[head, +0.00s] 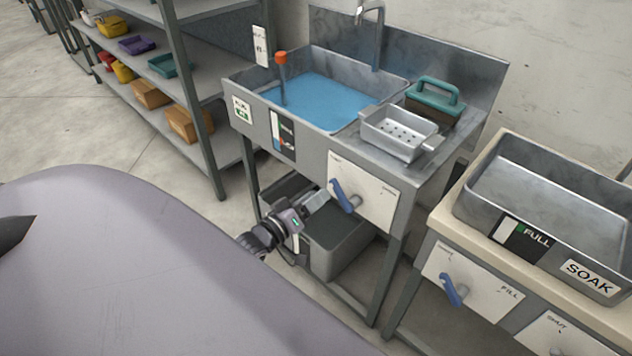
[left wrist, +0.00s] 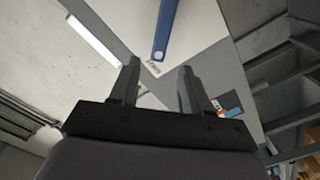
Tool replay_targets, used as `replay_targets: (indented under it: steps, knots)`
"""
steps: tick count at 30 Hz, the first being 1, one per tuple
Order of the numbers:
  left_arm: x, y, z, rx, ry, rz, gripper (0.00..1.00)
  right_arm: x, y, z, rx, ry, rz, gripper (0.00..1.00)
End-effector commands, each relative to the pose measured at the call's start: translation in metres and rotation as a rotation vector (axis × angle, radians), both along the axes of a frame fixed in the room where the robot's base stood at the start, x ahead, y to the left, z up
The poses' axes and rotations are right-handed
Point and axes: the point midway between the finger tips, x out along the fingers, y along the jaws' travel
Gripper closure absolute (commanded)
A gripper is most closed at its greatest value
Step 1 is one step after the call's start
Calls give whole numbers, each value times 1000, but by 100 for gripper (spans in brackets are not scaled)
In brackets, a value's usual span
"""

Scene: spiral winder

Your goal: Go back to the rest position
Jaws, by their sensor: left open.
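My left gripper (head: 318,200) is in front of the sink stand, just left of a blue lever handle (head: 340,195) on a white panel. In the left wrist view its two fingers (left wrist: 157,88) stand apart with nothing between them. The blue handle (left wrist: 165,30) shows beyond the fingertips in that view, apart from them. My right gripper is not in view; only a dark tip shows at the left edge of the head view.
The sink (head: 320,97) holds blue water. A perforated tray (head: 398,133) and a green-handled brush (head: 435,97) sit beside it. A grey bin (head: 337,243) stands below. A SOAK basin (head: 550,200) is at right, shelves (head: 190,85) at left. Open floor lies at far left.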

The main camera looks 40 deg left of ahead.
Motion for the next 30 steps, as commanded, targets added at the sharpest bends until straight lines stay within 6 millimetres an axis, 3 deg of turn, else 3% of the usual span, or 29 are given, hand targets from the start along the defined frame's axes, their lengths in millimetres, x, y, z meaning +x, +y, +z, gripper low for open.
replay_targets:
  steps: [20,23,30]
  knots:
    - [-4,-6,-4,15,16,-5,53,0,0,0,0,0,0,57]
    - [-21,-28,-18,84,75,-27,53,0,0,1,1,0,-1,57]
    - [-109,-112,-54,445,316,-169,53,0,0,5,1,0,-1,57]
